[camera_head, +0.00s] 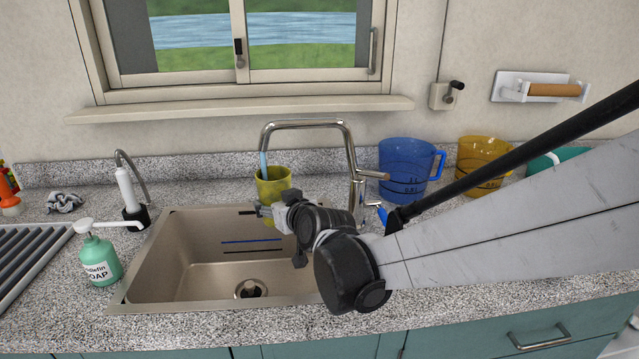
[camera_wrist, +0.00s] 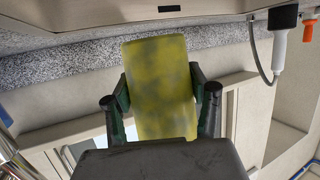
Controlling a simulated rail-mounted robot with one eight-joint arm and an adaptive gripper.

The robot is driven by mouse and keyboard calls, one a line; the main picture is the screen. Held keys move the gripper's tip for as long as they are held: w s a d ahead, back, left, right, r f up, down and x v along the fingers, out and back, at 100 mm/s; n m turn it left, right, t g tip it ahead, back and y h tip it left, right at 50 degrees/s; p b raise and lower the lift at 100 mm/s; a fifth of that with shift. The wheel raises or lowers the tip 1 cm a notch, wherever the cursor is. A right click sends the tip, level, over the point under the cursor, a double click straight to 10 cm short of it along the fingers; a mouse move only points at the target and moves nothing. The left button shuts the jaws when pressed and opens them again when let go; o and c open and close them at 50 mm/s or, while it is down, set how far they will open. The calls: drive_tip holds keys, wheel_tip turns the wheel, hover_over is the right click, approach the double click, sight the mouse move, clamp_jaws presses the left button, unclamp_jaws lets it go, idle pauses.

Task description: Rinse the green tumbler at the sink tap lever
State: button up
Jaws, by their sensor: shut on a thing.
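The green tumbler (camera_head: 272,183) is yellowish green and stands roughly upright over the back of the sink; it also shows in the wrist view (camera_wrist: 160,85). My gripper (camera_head: 268,212) is shut on the tumbler, and in the wrist view its fingers (camera_wrist: 161,105) press on both sides of it. The tumbler is under the spout of the chrome tap (camera_head: 308,124). A bluish water stream (camera_head: 264,164) runs from the spout down into the tumbler's mouth. The tap lever (camera_head: 373,175) sticks out to the right of the tap post. The tumbler's inside is mostly hidden.
The steel sink basin (camera_head: 185,250) is open below. A soap bottle (camera_head: 98,257) and a white sprayer (camera_head: 126,190) stand to its left. A blue jug (camera_head: 405,168) and an amber jug (camera_head: 482,163) stand right of the tap. A window ledge (camera_head: 240,108) runs above.

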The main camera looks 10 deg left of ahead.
drive_tip(key=shift+w+d, duration=0.25)
drive_tip(key=shift+w, duration=0.15)
drive_tip(key=shift+s+a, duration=0.1)
drive_tip(key=shift+s, duration=0.05)
drive_tip(key=shift+s+a, duration=0.2)
drive_tip(key=shift+s, duration=0.2)
drive_tip(key=shift+w+d, duration=0.1)
drive_tip(key=shift+w, duration=0.1)
drive_tip(key=shift+w+d, duration=0.2)
drive_tip(key=shift+w, duration=0.2)
idle(0.4)
drive_tip(key=s+d, duration=0.4)
drive_tip(key=d, duration=0.3)
idle(0.7)
idle(1.2)
